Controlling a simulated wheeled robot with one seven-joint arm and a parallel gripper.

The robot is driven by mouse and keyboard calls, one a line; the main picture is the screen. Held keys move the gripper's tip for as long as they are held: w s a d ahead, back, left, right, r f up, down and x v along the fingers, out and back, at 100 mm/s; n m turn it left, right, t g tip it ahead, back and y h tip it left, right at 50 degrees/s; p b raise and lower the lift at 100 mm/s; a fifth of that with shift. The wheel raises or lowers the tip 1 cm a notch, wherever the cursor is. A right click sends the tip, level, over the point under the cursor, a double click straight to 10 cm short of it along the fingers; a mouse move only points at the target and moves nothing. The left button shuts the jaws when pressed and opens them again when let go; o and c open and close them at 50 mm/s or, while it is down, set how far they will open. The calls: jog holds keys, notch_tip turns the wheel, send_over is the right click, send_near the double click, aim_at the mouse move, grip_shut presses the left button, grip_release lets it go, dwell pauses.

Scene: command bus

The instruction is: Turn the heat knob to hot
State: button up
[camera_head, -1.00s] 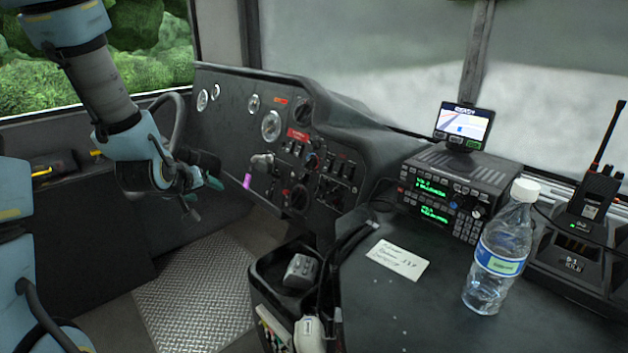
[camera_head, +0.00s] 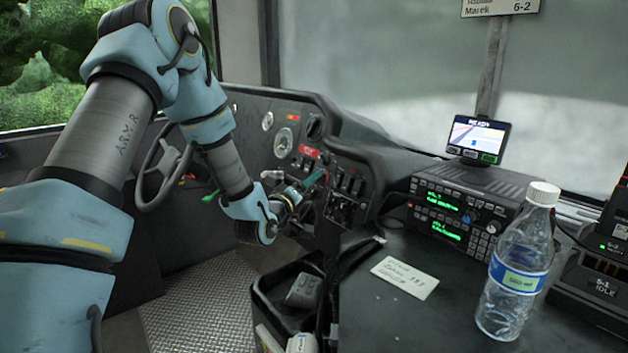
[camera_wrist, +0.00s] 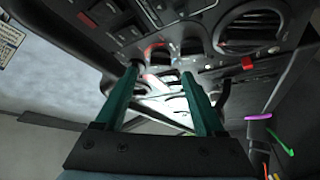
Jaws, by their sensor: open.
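The dark round heat knob (camera_wrist: 157,56), with a red mark at its rim, shows in the wrist view just beyond and between my fingertips. In the head view my arm's end largely hides it. My gripper (camera_head: 304,186) is at the dashboard panel, its teal fingers pointing at the controls. In the wrist view my gripper (camera_wrist: 161,73) is open, one finger on each side of the line to the knob. I cannot tell whether either finger touches it. The direction in which the knob points is not readable.
Rocker switches (camera_head: 350,184) sit right of my gripper. An air vent (camera_wrist: 252,30) and other levers are close by. The steering wheel (camera_head: 160,172) is at left. A radio unit (camera_head: 455,208), display (camera_head: 477,138), and water bottle (camera_head: 515,275) stand on the right console.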

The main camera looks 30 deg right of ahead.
jog(key=shift+x, duration=2.1)
jog(key=shift+c, duration=0.2)
jog(key=shift+a, duration=0.1)
grip_shut()
